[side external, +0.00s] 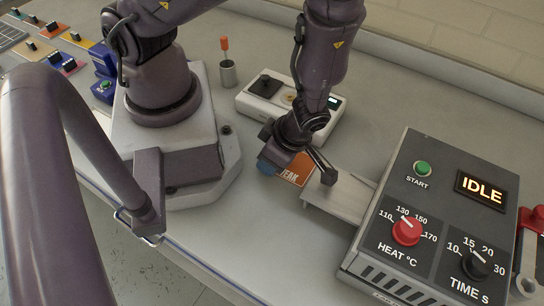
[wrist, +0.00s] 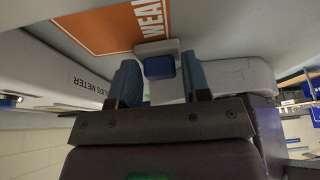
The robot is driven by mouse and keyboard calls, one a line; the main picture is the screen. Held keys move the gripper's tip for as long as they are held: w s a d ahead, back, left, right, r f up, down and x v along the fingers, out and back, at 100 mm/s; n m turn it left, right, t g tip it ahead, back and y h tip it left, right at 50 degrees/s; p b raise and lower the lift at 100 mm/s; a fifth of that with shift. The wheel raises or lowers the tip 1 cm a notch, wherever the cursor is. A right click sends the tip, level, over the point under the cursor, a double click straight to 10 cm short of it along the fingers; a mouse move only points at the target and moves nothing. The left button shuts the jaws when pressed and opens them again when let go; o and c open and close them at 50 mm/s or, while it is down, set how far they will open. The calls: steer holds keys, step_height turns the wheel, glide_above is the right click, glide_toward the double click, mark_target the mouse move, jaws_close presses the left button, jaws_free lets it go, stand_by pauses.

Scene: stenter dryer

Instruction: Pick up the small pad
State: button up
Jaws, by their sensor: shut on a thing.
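My gripper (wrist: 160,80) is shut on the small pad (wrist: 159,66), which shows in the wrist view as a small blue block with a pale surround between the two blue fingers. In the side external view my gripper (side external: 272,168) points down beside an orange card (side external: 297,169) lettered "WEAK", which also shows in the wrist view (wrist: 108,28). A blue patch shows at the gripper's tip there; I cannot tell finger from pad. The pad's underside is hidden, and I cannot tell whether it touches the table.
A grey dryer (side external: 440,220) reading IDLE stands at right, with a flat metal tray (side external: 345,203) sticking out toward my gripper. A white meter box (side external: 270,98) and a cup (side external: 228,74) holding an orange-handled tool stand behind. Coloured cards with dark pieces lie far left.

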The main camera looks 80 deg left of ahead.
step_height(320, 180, up, 10)
steer(key=shift+f, duration=0.15)
stand_by(0.3)
